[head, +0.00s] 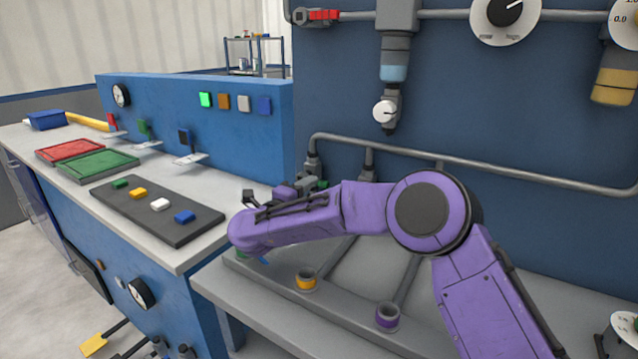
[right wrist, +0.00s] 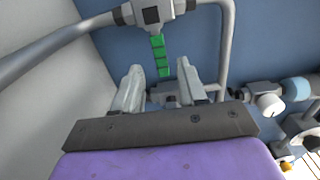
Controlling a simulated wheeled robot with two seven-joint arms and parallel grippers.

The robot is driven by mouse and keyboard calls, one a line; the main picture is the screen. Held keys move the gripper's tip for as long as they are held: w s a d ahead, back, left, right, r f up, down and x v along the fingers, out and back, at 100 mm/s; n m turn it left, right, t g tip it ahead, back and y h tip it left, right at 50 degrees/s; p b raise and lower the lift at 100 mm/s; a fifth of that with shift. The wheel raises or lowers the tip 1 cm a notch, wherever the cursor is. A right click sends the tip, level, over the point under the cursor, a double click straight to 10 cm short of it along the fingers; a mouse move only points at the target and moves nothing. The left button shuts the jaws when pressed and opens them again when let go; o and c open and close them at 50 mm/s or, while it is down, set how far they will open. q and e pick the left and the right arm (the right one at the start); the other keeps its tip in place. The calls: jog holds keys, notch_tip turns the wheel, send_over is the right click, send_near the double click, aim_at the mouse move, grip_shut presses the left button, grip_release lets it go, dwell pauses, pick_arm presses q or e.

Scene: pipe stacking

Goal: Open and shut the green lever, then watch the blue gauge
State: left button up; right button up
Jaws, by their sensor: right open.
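The green lever (right wrist: 160,55) hangs below a grey valve body on a pipe in the right wrist view. In the head view only a small green part (head: 322,184) shows behind my purple arm, and I cannot tell if it is the lever. My right gripper (right wrist: 159,66) is open, with one finger on each side of the lever's lower end; contact is not clear. In the head view my arm partly hides this gripper. No gauge is clearly blue; a white-faced dial (head: 505,14) and a cut-off gauge (head: 624,22) are at upper right. My left gripper is not in view.
A grey pipe (head: 480,176) runs along the blue panel. A red lever (head: 323,15) sits on the upper pipe. The left bench holds a red tray (head: 68,143), a green tray (head: 62,167) and a dark board (head: 130,208) with coloured blocks. Yellow (head: 306,275) and purple (head: 387,309) ringed fittings stand in front.

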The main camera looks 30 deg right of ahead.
jog(key=v, duration=0.6)
jog(key=shift+a+p, duration=0.35)
jog(key=shift+p, duration=0.05)
jog(key=shift+s+r, duration=0.1)
